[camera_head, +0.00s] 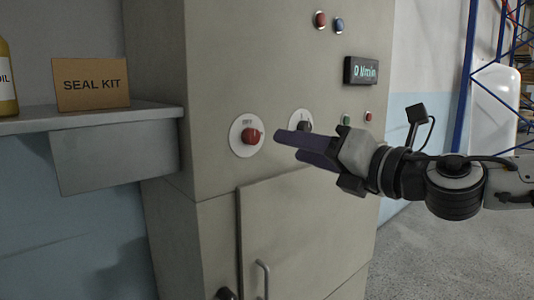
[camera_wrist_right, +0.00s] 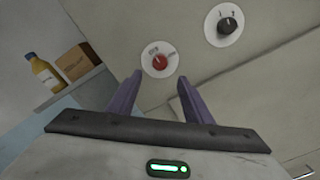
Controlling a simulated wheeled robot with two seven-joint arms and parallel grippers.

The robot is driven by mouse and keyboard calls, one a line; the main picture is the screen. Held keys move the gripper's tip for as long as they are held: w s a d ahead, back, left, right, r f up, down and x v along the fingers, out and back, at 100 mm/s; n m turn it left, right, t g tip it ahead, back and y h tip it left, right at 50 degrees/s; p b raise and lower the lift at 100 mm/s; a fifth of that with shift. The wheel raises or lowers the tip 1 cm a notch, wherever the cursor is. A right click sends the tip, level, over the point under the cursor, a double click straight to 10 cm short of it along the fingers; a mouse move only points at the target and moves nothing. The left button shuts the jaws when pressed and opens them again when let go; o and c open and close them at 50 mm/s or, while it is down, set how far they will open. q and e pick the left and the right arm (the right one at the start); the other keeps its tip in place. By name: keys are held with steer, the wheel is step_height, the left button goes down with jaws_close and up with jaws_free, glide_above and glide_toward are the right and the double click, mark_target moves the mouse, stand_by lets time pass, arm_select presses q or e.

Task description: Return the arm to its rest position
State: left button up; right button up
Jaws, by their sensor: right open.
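My right gripper (camera_head: 288,144) reaches in from the right in the head view, in front of a grey control cabinet (camera_head: 225,90). Its purple fingers point left toward a red knob (camera_head: 251,136) on a round white plate. In the right wrist view the fingers of the gripper (camera_wrist_right: 160,85) are apart with nothing between them. The red knob (camera_wrist_right: 159,62) shows beyond and between the fingertips there, with a gap. A black knob (camera_wrist_right: 228,25) on a white plate lies to its upper right; in the head view the black knob (camera_head: 304,127) is partly hidden behind the fingers. My left gripper is not in view.
A shelf (camera_head: 90,119) at left carries a seal kit box (camera_head: 91,84) and an oil bottle (camera_head: 7,80). The cabinet has a display (camera_head: 361,71), small buttons and a door handle (camera_head: 263,279). Blue racking (camera_head: 466,75) stands at right; open floor (camera_head: 430,260) lies below my arm.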

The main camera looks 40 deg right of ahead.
steer(key=w+a+f+m+g+y+p, duration=0.1)
steer(key=w+a+f+m+g+y, duration=0.2)
steer(key=f, duration=0.7)
steer(key=w+a+f+m+p, duration=0.1)
steer(key=w+a+f+m, duration=0.25)
steer(key=f, duration=0.65)
steer(key=s+a+f+m+g, duration=0.1)
steer(key=s+a+f+m, duration=0.15)
steer(key=f, duration=0.35)
steer(key=s+a+f+m, duration=0.1)
steer(key=f+m, duration=0.3)
steer(key=f, duration=0.1)
steer(key=s+a+f+m+g, duration=0.1)
steer(key=a+f+m, duration=0.15)
steer(key=f, duration=0.35)
steer(key=s+a+f+m+g, duration=0.1)
steer(key=s+a+f+m, duration=0.1)
steer(key=s+f+m, duration=0.2)
steer(key=s+a+f+m+g+h+p, duration=0.1)
steer(key=s+a+f+m+g, duration=0.1)
steer(key=s+f, duration=0.6)
steer(key=s+a+f+m+g+p, duration=0.1)
steer(key=s+a+f+m, duration=0.3)
steer(key=s+f+m, duration=0.1)
step_height(320, 180, down, 3)
steer(key=shift+s+r+m+h, duration=0.2)
steer(key=shift+s+m+h, duration=0.15)
steer(key=shift+s, duration=0.45)
